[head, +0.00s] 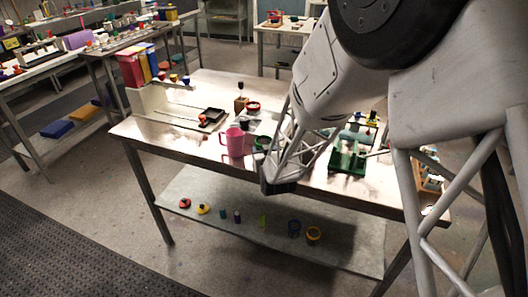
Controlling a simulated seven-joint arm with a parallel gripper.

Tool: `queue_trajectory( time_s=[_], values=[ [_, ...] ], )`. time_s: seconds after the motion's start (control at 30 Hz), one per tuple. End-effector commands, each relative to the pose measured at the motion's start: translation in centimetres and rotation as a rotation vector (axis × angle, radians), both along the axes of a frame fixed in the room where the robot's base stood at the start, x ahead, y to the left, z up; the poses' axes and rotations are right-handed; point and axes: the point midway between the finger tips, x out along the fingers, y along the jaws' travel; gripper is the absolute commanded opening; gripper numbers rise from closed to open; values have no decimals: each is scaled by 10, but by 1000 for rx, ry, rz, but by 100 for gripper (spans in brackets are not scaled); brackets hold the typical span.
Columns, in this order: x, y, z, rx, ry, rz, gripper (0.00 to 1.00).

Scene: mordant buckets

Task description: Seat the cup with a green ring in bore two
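My gripper (279,184) hangs over the front edge of the table, at the end of my arm coming from the upper right. Its fingers are too small and dark to show whether they are open or shut. A small dark green-rimmed cup-like thing (261,144) stands on the table just behind my gripper, partly hidden by my arm; I cannot tell if it is the cup with a green ring. A green block-like fixture (347,159) stands right of my gripper. No numbered bore can be made out.
A pink jug (235,143) stands left of my gripper near the table's front (175,147). The lower shelf (340,246) holds several small items.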

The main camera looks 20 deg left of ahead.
Motion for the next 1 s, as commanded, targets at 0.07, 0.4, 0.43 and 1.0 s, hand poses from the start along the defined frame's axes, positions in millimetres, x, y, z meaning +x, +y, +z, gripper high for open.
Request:
queue_trajectory(
  time_s=[0.07, 0.4, 0.43, 1.0],
  values=[
    [0, 0, 0, 0, 0, 0, 33],
    [0, 0, -4, 1, -1, 0, 70],
    [0, 0, -4, 1, -1, 0, 74],
    [0, 0, -4, 0, 0, 0, 86]
  ],
)
